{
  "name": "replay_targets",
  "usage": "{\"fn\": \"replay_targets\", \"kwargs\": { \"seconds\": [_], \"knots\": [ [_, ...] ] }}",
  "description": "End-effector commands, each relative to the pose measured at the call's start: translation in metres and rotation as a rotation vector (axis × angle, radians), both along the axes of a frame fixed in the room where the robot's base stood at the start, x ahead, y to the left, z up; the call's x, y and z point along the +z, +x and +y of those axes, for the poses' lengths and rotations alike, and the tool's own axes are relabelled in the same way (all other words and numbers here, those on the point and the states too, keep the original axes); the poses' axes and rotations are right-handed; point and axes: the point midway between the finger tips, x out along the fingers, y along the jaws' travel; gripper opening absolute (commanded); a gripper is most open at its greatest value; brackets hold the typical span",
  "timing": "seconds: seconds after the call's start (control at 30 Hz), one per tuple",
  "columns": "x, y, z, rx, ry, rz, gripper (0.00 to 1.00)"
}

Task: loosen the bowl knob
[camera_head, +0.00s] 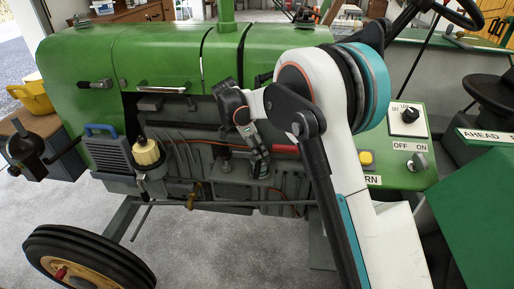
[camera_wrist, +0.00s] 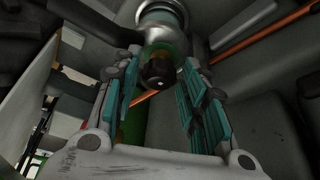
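The black bowl knob (camera_wrist: 160,71) shows in the upper middle of the wrist view, below a rounded metal-and-glass bowl (camera_wrist: 161,22). My gripper (camera_wrist: 161,78) is open, with its teal-padded fingers on either side of the knob. There is a visible gap between each finger and the knob. In the head view my gripper (camera_head: 259,165) is by the engine side of the green tractor (camera_head: 165,55). I cannot make out the knob in the head view; my arm and gripper cover part of that area.
An orange-red pipe (camera_wrist: 262,33) runs behind the bowl. Grey engine walls stand close to the right finger.

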Motion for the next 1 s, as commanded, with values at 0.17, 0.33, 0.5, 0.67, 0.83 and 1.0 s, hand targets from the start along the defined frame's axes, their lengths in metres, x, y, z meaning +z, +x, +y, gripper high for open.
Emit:
{"fn": "replay_targets", "kwargs": {
  "seconds": [0.17,0.33,0.5,0.67,0.83,1.0],
  "knots": [
    [0.0003,0.0,0.0001,0.0,0.0,0.0,0.26],
    [0.0004,0.0001,0.0002,0.0,0.0,0.0,0.06],
    [0.0006,-0.0001,0.0002,0.01,0.0,0.0,0.06],
    [0.001,-0.0008,-0.0001,0.054,0.0,0.0,0.06],
    [0.0012,-0.002,-0.0007,0.154,0.001,0.0,0.06],
    [0.0014,-0.0035,-0.0015,0.298,0.001,-0.001,0.06]
  ]
}}
